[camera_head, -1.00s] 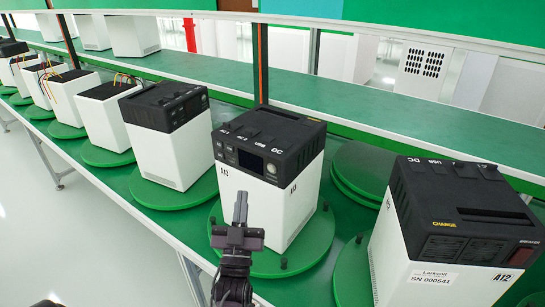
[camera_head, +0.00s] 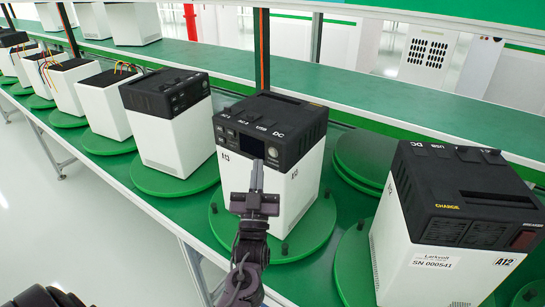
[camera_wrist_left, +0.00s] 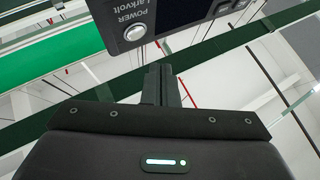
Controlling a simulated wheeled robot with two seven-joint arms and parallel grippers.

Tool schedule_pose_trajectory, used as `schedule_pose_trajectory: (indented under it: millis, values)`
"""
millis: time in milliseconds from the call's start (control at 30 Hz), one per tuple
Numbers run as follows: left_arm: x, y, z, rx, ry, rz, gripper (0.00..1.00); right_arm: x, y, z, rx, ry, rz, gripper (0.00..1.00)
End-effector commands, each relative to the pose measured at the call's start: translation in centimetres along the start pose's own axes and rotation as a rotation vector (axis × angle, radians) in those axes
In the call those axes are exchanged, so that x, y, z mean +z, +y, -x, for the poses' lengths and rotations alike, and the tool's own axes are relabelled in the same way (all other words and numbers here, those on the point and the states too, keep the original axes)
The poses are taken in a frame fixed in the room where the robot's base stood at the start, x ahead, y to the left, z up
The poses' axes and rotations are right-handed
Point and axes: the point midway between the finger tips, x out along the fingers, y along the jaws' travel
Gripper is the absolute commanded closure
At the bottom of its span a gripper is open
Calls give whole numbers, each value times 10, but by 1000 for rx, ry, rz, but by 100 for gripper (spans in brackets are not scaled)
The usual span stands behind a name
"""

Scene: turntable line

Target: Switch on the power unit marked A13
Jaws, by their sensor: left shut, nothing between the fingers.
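The power unit marked A13 (camera_head: 300,185) is a white box with a black top, standing upright on a green round turntable (camera_head: 318,240). A dark screen (camera_head: 251,146) and a round grey button (camera_head: 273,153) are on its front. In the left wrist view, the silver round button (camera_wrist_left: 135,33) sits beside the upside-down word POWER. My left gripper (camera_head: 257,168) is shut and empty, in front of the unit's front face, with its tips just below the panel. In the left wrist view the fingertips (camera_wrist_left: 160,70) are below and right of the button, apart from it. My right gripper is not in view.
Unit A12 (camera_head: 440,240) stands close on the right, on its own turntable. Another black-topped unit (camera_head: 170,140) stands on the left, with several wired boxes beyond it. An empty turntable (camera_head: 365,155) lies behind, between A13 and A12. A long green shelf (camera_head: 330,65) runs behind.

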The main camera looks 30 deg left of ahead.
Motion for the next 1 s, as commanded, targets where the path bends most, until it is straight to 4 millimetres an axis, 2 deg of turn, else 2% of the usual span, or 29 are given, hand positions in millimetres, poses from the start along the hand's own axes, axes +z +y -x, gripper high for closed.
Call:
schedule_pose_trajectory:
  millis: [100,333,1000]
  values:
    - [9,7,-9,0,1,1,100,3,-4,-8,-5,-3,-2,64]
    - [14,14,-18,0,1,1,100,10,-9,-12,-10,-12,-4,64]
    - [14,14,-19,0,0,0,100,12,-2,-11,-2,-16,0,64]
